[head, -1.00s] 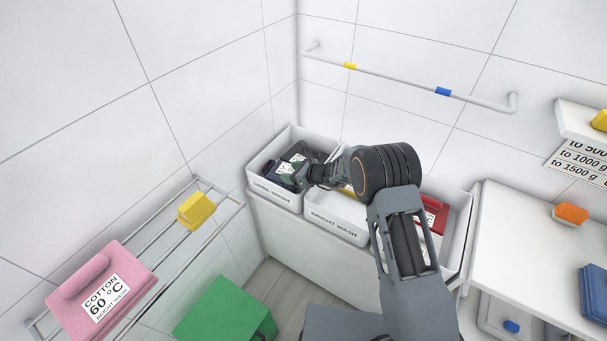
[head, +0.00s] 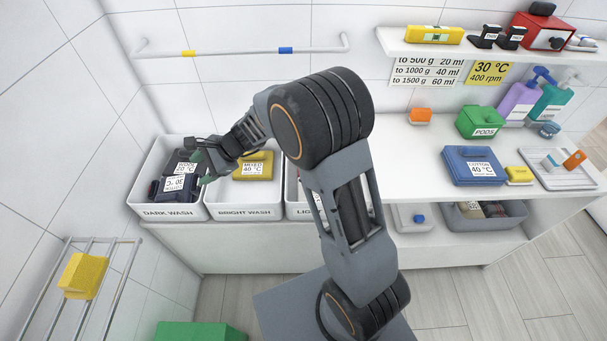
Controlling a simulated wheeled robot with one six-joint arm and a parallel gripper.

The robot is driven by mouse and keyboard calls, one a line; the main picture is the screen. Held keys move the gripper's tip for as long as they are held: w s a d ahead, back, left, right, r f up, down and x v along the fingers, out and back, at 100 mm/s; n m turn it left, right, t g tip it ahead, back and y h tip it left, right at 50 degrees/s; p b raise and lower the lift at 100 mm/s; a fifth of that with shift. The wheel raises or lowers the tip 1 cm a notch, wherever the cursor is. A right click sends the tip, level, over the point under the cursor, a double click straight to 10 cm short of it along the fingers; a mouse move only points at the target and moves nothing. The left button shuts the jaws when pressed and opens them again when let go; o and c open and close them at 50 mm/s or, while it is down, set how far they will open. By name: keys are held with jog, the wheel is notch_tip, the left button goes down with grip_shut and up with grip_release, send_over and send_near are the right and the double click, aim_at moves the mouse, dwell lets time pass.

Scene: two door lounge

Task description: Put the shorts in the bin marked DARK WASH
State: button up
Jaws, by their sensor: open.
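The bin marked DARK WASH (head: 172,212) is a white open box at the left end of the low counter. Dark folded garments with white labels lie in it; one dark navy garment (head: 176,188) has a label that is partly unreadable, and another behind it reads 20 °C. I cannot tell for sure which of these is the shorts. My gripper (head: 203,168) is open at the right side of this bin, over its rim, close to the dark garments. My wrist partly hides the garments and the gap to the neighbouring bin.
The BRIGHT WASH bin (head: 243,211) beside it holds a yellow garment (head: 253,166). A third bin (head: 300,208) is mostly behind my arm. A blue folded cotton garment (head: 473,165) lies on the right counter. A drying rack (head: 54,292) with a yellow item stands at left.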

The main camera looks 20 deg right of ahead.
jog(key=s+d+r+n+h, duration=0.3)
jog(key=s+d+n, duration=0.1)
jog(key=s+d, duration=0.2)
jog(key=s+d+r+n+t+h, duration=0.1)
jog(key=s+d+r+n+h, duration=0.2)
jog(key=s+d, duration=0.4)
jog(key=s+d+r+n+h, duration=0.2)
jog(key=s+d+n+h, duration=0.2)
jog(key=s+d+n, duration=0.3)
jog(key=shift+d+r+t+h, duration=0.3)
jog(key=shift+d+r, duration=0.1)
jog(key=shift+d, duration=0.45)
